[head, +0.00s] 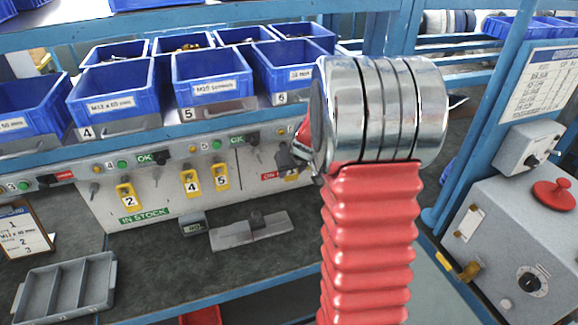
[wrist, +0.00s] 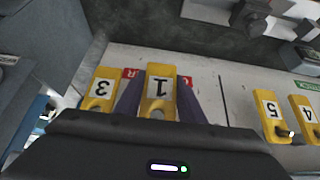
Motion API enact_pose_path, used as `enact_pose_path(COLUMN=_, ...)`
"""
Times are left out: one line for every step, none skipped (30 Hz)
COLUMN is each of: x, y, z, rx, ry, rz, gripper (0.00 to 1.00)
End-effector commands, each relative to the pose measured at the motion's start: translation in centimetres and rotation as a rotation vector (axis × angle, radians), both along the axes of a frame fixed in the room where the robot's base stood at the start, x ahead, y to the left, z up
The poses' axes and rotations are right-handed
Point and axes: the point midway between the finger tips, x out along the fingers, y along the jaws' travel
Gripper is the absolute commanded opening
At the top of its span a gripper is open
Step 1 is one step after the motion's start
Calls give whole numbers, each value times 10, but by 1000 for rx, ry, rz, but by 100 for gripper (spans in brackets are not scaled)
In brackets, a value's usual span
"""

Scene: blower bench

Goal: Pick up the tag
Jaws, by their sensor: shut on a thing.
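The yellow tag with a 1 (wrist: 159,86) is between the two fingers of my gripper (wrist: 158,78) in the wrist view. The gripper is shut on it. The tag appears in front of the pale board; I cannot tell whether it touches it. In the head view my gripper (head: 296,160) is at the board's right end, partly hidden behind my arm. Another yellow tag with a 3 (wrist: 98,88) is beside the fingers in the wrist view. Tags 2 (head: 127,196), 4 (head: 190,181) and 5 (head: 221,177) hang on the board to the left in the head view.
Blue bins (head: 212,78) of bolts stand above the board. A grey metal plate (head: 250,232) and a grey divided tray (head: 66,287) lie on the dark bench. A grey control box with a red button (head: 554,194) stands at the right. The bench middle has free room.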

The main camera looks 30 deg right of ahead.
Motion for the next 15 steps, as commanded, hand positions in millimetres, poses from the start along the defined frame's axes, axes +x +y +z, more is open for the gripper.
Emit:
enact_pose_path(x=-10, y=2, z=1, rx=1, ry=-1, rz=-3, gripper=14)
enact_pose_path(x=-16, y=3, z=1, rx=1, ry=0, rz=-3, gripper=14)
enact_pose_path(x=-24, y=6, z=1, rx=1, ry=0, rz=-4, gripper=14)
enact_pose_path(x=-30, y=7, z=1, rx=0, ry=-1, rz=-2, gripper=14)
enact_pose_path(x=-37, y=9, z=1, rx=1, ry=0, rz=-4, gripper=14)
enact_pose_path(x=-45, y=11, z=1, rx=1, ry=-1, rz=-4, gripper=14)
enact_pose_path(x=-51, y=12, z=1, rx=0, ry=-1, rz=-2, gripper=14)
enact_pose_path(x=-57, y=14, z=1, rx=0, ry=0, rz=-4, gripper=14)
enact_pose_path(x=-66, y=16, z=1, rx=0, ry=0, rz=-4, gripper=14)
enact_pose_path(x=-72, y=17, z=1, rx=0, ry=-1, rz=-4, gripper=14)
enact_pose_path(x=-78, y=19, z=1, rx=0, ry=-1, rz=-4, gripper=14)
enact_pose_path(x=-86, y=22, z=1, rx=1, ry=-1, rz=-3, gripper=14)
enact_pose_path(x=-92, y=23, z=1, rx=1, ry=-1, rz=-3, gripper=14)
enact_pose_path(x=-97, y=24, z=1, rx=1, ry=-1, rz=-3, gripper=14)
enact_pose_path(x=-104, y=26, z=1, rx=0, ry=-1, rz=-4, gripper=14)
